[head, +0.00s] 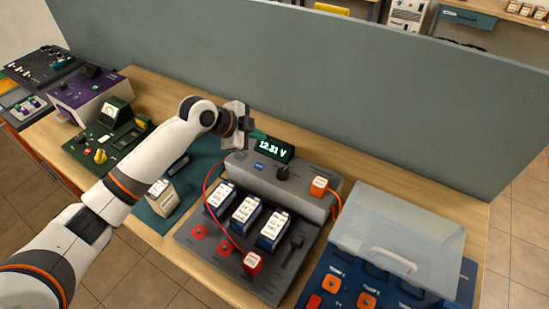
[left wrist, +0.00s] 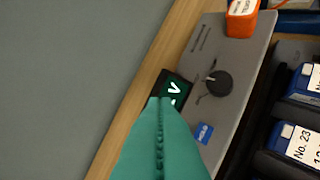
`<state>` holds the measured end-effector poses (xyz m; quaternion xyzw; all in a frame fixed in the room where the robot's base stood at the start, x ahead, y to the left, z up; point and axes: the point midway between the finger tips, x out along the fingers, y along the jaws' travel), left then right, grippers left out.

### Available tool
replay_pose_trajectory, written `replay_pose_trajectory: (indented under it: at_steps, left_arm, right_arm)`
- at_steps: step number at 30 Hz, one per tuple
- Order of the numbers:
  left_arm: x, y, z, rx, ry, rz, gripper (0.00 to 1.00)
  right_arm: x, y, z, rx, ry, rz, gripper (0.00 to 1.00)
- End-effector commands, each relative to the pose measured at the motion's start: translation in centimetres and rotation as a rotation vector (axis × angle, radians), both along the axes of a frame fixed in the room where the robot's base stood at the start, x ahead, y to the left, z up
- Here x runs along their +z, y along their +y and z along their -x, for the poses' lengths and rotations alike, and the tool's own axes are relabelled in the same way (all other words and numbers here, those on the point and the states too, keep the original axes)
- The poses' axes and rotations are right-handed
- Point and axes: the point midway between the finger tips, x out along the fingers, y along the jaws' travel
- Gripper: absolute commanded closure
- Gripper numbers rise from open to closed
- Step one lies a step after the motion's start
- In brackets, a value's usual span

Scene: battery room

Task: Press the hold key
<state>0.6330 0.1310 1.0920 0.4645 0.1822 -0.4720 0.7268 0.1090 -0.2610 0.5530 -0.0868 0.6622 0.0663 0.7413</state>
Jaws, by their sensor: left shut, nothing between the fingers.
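A small blue key (head: 260,166), probably the hold key, sits on the sloped face of the grey meter console (head: 305,197). Its marking is too small to read. In the left wrist view the blue key (left wrist: 203,132) lies just right of my teal fingers. A black knob (head: 282,173) is beside it, and the lit display (head: 272,148) behind it reads 12.31 V. My left gripper (head: 259,135) is shut and empty, above the console's back left, near the display. In the left wrist view its fingertips (left wrist: 160,100) partly cover the display. My right gripper is not in view.
Several blue-and-white batteries (head: 244,214) stand in the tray before the console. Red (head: 253,262) and orange (head: 319,186) plugs with cables are near. A clear lidded box (head: 398,236) is at right. A grey partition (head: 330,85) rises behind the bench.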

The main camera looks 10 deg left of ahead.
Motion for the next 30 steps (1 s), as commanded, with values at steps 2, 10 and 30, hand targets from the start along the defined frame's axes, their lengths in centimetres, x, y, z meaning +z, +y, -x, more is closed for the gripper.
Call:
replay_pose_trajectory:
  at_steps: [2, 10, 30]
  left_arm:
    - [0.0, 0.1, 0.0, 0.001, 0.001, 0.0, 1.0]
    - [-0.2, 0.0, 0.0, 0.001, 0.001, 0.0, 1.0]
    - [-7.8, 0.1, 0.1, 0.003, 0.002, 0.001, 1.0]
  right_arm:
    - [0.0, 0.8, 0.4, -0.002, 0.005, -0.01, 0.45]
    - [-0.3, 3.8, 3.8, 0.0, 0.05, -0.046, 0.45]
    - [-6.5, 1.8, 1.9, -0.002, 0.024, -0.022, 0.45]
